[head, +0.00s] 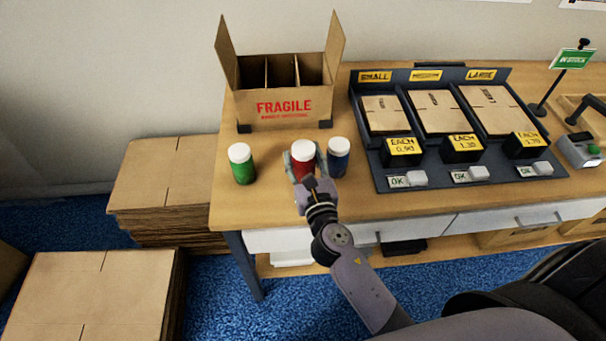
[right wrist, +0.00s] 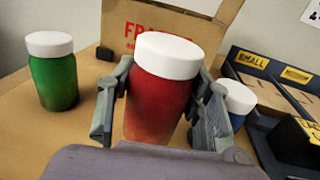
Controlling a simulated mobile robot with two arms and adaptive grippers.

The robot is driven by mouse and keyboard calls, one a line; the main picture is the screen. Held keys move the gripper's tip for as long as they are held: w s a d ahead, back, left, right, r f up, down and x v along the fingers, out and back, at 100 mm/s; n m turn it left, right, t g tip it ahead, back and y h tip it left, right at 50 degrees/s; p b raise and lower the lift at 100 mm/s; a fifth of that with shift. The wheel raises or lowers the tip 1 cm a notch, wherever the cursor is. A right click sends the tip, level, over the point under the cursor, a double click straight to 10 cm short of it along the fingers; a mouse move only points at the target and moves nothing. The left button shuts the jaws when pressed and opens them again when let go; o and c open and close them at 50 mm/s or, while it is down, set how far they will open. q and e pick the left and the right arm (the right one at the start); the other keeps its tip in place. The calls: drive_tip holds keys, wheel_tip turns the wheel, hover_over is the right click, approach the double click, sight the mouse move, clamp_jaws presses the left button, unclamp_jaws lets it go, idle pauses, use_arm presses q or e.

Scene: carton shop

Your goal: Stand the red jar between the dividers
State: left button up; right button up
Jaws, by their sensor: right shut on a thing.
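The red jar (head: 302,161) has a white lid and stands upright on the table in front of the carton. My right gripper (head: 302,165) is shut on it, with one finger on each side; in the right wrist view the red jar (right wrist: 158,95) fills the space between the fingers. The open carton marked FRAGILE (head: 285,105) stands behind, with upright dividers (head: 296,70) making compartments inside. The compartment floors are hidden. My left gripper is not in view.
A green jar (head: 241,163) stands left of the red jar, and a blue jar (head: 339,157) stands close on its right, by the right finger. A dark rack of flat cartons (head: 378,170) is further right. The carton's side flaps (head: 226,52) stand up.

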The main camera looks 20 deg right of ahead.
sight(303, 170)
drive_tip(key=shift+f+b, duration=1.25)
drive_tip(key=shift+f, duration=0.75)
drive_tip(key=shift+f, duration=0.15)
drive_tip(key=o, duration=1.3)
